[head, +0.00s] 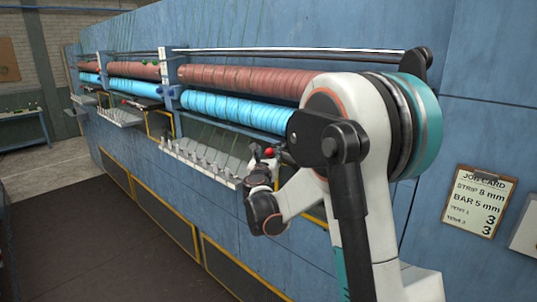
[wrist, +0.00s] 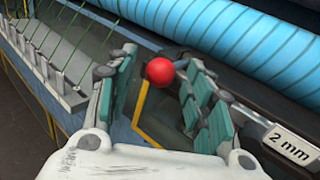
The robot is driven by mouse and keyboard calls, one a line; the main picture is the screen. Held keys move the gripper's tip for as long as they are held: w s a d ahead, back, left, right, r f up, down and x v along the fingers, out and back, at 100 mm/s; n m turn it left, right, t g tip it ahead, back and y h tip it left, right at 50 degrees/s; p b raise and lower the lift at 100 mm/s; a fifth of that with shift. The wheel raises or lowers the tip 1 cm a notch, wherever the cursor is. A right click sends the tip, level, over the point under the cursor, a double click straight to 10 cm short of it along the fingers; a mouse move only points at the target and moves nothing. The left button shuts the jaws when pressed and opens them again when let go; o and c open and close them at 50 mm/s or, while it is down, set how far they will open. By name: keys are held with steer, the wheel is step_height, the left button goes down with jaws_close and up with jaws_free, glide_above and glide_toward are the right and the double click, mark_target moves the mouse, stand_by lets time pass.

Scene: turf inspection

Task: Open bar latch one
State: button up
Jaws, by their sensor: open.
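A red ball knob (wrist: 160,71), which I take to be the handle of bar latch one, shows between the fingertips of my gripper (wrist: 163,62) in the wrist view. My gripper is open, with one teal-padded finger on each side of the knob. I cannot tell whether either pad touches it. In the head view the knob (head: 268,152) is a small red dot beside my gripper (head: 262,160), below the blue roller. The latch's bar and pivot are mostly hidden behind the knob and fingers.
A blue ribbed roller (wrist: 230,38) runs just beyond the gripper, with a brown roller (head: 235,79) above it in the head view. A "2 mm" label (wrist: 288,145) is at right. A pale ledge (head: 200,159) holds several clips with green strands. A job card (head: 479,201) reads strip 8 mm, bar 5 mm.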

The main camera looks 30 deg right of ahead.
steer(key=shift+w+d, duration=0.15)
jaws_close()
